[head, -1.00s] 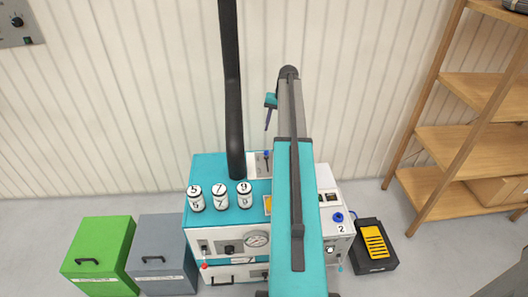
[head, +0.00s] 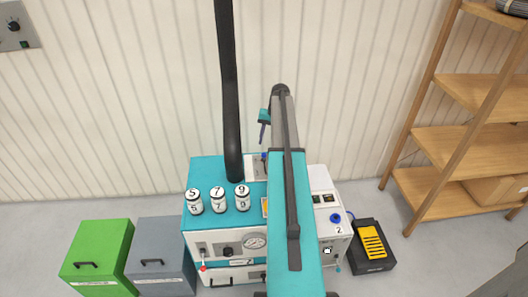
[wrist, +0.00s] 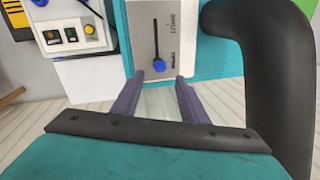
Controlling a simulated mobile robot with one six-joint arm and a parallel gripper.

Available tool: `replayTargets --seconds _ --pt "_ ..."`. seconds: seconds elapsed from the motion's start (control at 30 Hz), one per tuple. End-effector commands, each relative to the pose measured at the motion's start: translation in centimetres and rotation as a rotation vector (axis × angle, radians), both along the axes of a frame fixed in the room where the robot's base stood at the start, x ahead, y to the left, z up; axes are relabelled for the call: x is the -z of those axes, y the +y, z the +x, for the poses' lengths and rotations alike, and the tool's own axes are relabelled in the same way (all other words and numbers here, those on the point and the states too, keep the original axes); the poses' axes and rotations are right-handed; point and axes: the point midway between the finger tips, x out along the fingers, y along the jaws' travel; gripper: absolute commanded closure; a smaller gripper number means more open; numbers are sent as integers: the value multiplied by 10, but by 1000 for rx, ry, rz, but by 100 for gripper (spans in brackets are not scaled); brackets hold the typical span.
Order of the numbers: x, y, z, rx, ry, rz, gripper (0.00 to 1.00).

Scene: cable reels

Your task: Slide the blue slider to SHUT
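The blue slider (wrist: 159,66) is a small knob on a dark slot in a white panel (wrist: 143,45). In the wrist view it sits at the slot's near end, away from the SHUT lettering (wrist: 171,29) by the far end. A second label beside the knob is too small to read. In the head view the slider (head: 264,156) is partly hidden by my arm. My gripper (wrist: 160,77) is open and empty, its two purple fingers apart just short of the knob in the picture. In the head view my gripper (head: 263,131) hangs above the panel.
A thick black pipe (head: 231,90) rises close beside the panel. White canisters (head: 218,200) stand on the teal machine top (head: 210,168). A blue knob (head: 335,218) and a yellow-black pedal (head: 372,243) are to the right. Wooden shelves (head: 466,140) stand far right.

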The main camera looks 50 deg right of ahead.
Motion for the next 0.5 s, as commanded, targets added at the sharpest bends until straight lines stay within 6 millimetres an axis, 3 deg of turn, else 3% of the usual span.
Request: replayTargets --seconds 0.5 --pt "60 8 10 -2 0 0 60"
